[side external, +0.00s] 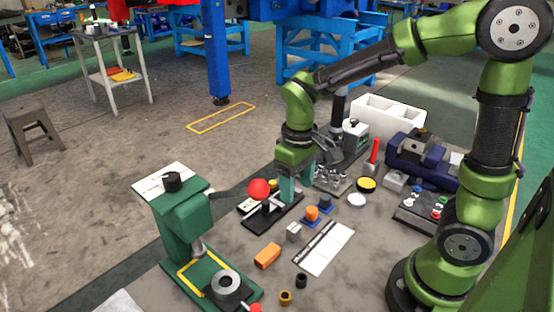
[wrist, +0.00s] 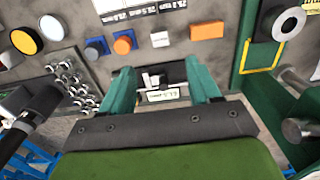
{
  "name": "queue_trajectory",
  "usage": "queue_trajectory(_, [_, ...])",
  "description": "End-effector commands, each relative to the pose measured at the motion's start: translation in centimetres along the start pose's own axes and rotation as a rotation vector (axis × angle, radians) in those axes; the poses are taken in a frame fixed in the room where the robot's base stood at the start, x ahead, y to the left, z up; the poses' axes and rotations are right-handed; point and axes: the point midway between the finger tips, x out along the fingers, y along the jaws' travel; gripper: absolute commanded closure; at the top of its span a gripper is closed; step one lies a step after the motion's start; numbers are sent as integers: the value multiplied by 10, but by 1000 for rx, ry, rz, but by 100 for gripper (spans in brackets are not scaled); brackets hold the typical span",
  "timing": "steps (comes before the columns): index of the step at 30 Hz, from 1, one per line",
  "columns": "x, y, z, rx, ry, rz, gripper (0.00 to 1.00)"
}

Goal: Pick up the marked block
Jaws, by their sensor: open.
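My gripper (side external: 294,184) points down with its two teal fingers apart, above the black base of a fixture (side external: 286,216). In the wrist view my gripper (wrist: 160,74) is open; a dark part with a small pale piece (wrist: 150,81) and a white label (wrist: 163,95) show between the fingers. I cannot tell whether the fingers touch anything. An orange block (side external: 267,256) lies on the table, apart from my gripper; it also shows in the wrist view (wrist: 206,31). A small grey block (side external: 293,232) stands behind it. No clear mark shows on either block.
A green press (side external: 187,225) stands at the left, and a red ball knob (side external: 258,189) is close to my gripper. Orange and blue pieces (side external: 312,213), a white printed strip (side external: 326,248) and metal parts (side external: 331,177) lie around. A white bin (side external: 385,121) is at the back.

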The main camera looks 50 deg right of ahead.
Motion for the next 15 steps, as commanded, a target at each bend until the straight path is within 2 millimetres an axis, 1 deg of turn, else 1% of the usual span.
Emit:
queue_trajectory(1, [13,0,1,-1,-7,1,38])
queue_trajectory(3, [29,0,1,0,-7,0,38])
queue_trajectory(9, [69,0,1,2,-6,-1,38])
queue_trajectory(12, [81,0,0,1,-3,0,38])
queue_trajectory(15, [88,0,0,3,-1,-1,38])
